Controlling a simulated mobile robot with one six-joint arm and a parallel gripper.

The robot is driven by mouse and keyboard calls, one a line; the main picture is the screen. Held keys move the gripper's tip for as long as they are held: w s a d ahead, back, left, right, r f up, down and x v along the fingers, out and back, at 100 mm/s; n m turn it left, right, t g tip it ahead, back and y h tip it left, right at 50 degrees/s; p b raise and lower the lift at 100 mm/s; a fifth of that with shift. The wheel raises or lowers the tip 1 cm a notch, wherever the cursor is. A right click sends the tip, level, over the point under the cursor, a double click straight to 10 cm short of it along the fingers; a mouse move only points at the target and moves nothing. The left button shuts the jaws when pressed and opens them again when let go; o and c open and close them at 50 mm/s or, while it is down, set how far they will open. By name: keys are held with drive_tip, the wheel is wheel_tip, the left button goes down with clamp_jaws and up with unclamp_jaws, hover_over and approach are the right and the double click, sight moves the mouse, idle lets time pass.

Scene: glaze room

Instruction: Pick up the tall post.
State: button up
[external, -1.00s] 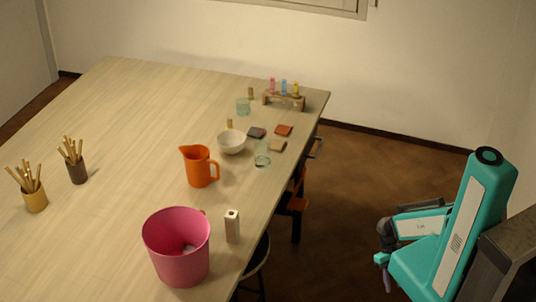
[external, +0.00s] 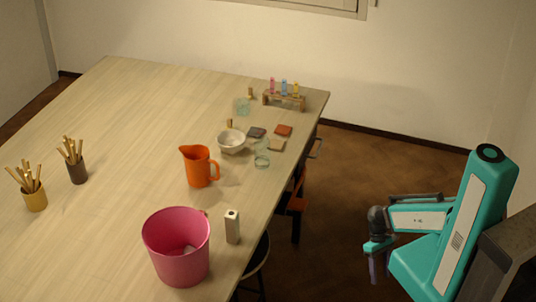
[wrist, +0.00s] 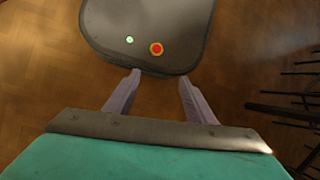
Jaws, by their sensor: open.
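A pale, square-sided upright post (external: 232,228) with a dark hole in its top stands near the table's right edge, just right of the pink bucket (external: 177,250). It looks the tallest of the posts; two smaller wooden posts (external: 250,93) (external: 229,124) stand farther back. My gripper (external: 377,266) is off the table, over the floor to the right, pointing down and well apart from the post. In the wrist view its two fingers (wrist: 160,78) are spread with nothing between them. The post is not in the wrist view.
An orange jug (external: 199,168), a white bowl (external: 231,142), glasses, coloured tiles and a rack of vials (external: 284,98) line the table's right side. Brush pots (external: 77,171) stand left. Stools are by the right edge. Bare floor (external: 335,215) lies between table and arm.

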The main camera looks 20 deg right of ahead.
sight(233, 215)
drive_tip(key=w+a+r+n+y+p, duration=0.2)
drive_tip(key=w+a+r+n, duration=0.3)
drive_tip(key=w+a+r, duration=0.45)
drive_tip(key=w+a+r+n+g+y+p, duration=0.1)
drive_tip(key=w+a+r+n+y, duration=0.15)
drive_tip(key=a+r+n, duration=0.8)
drive_tip(key=w+a+r+n+g+y+p, duration=0.15)
drive_tip(key=w+a+r+n, duration=0.25)
drive_tip(key=a+r, duration=1.25)
drive_tip(key=a+r+n+g+y+b, duration=0.1)
drive_tip(key=a+r+b, duration=0.1)
drive_tip(key=a+r, duration=0.1)
drive_tip(key=s+a+r+n+y+b, duration=0.1)
drive_tip(key=a+r+n+b, duration=0.1)
drive_tip(key=a, duration=0.3)
drive_tip(key=a+r+n+g+y+b, duration=0.1)
drive_tip(key=a+r+b, duration=0.1)
drive_tip(key=a+r, duration=0.3)
drive_tip(key=shift+s+n+g+b, duration=0.25)
drive_tip(key=shift+s+g+b, duration=0.1)
drive_tip(key=shift+s, duration=0.05)
drive_tip(key=a, duration=0.1)
drive_tip(key=s+a+r+g+y+b, duration=0.1)
drive_tip(key=a+n+g, duration=0.1)
drive_tip(key=shift+s+a+r+y+b, duration=0.2)
drive_tip(key=shift+a+y+b, duration=0.15)
drive_tip(key=shift+y, duration=0.05)
drive_tip(key=shift+s+a+r+n+g, duration=0.3)
drive_tip(key=shift+s+a+r+g, duration=0.05)
drive_tip(key=shift+a+r+g, duration=0.1)
